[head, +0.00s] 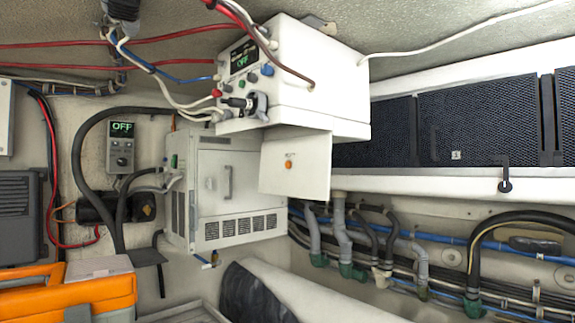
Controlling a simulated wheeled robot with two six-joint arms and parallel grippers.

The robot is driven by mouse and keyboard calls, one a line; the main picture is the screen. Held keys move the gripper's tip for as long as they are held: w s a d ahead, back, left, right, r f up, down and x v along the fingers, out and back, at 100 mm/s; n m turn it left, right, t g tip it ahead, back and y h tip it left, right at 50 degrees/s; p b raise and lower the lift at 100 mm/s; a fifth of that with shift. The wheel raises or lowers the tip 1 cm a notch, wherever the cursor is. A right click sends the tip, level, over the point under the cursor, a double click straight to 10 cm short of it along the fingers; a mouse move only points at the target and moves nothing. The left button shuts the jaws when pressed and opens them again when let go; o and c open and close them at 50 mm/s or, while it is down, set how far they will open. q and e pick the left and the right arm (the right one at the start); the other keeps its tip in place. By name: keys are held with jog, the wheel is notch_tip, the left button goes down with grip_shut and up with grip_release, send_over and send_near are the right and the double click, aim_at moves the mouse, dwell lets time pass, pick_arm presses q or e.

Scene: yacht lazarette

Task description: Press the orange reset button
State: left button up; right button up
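A small orange button (289,164) sits on a pale flat panel (312,178) that hangs below a white box (320,80) near the ceiling. It faces me and nothing covers it. A small mark shows just above it. The white box has a display reading OFF, with knobs and plugs on its left face. A grey control unit (121,145) on the left wall also shows OFF. Neither of my grippers is in view.
A white vented cabinet (225,192) stands left of and behind the panel. Red, black and white cables hang around the white box. An orange case (70,292) is at the lower left. Pipes and hoses (420,265) run along the right wall below dark mesh panels (475,120).

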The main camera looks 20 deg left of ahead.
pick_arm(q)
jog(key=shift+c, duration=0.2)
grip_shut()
